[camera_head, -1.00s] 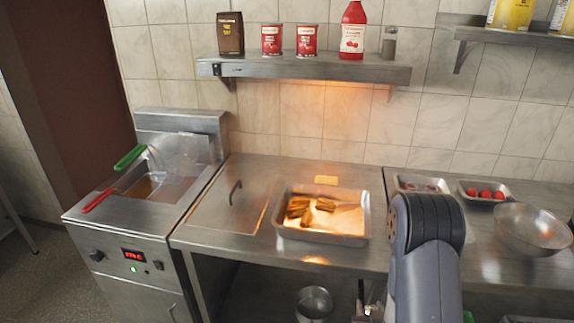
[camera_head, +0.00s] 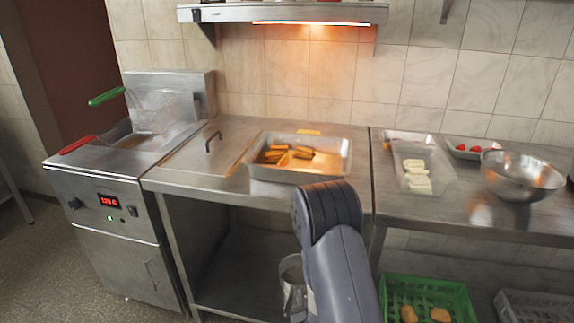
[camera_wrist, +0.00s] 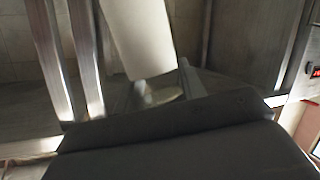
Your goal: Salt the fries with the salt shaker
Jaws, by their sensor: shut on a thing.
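Golden-brown fries (camera_head: 301,153) lie loosely in a shallow metal tray (camera_head: 300,176) on the steel counter in the head view. My gripper (camera_wrist: 160,95) is low in front of the counter, mostly hidden behind my arm in the head view. In the wrist view it is shut on a pale, smooth, cylinder-like thing (camera_wrist: 138,38), seen tilted and cut off by the top edge. I cannot tell for certain that this is the salt shaker. No other shaker shows in the current views.
The fryer (camera_head: 110,190) with green and red basket handles stands at left. Right of the tray are a clear container of pale pieces (camera_head: 430,180) and a steel bowl (camera_head: 522,176). A green crate (camera_head: 428,290) stands below.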

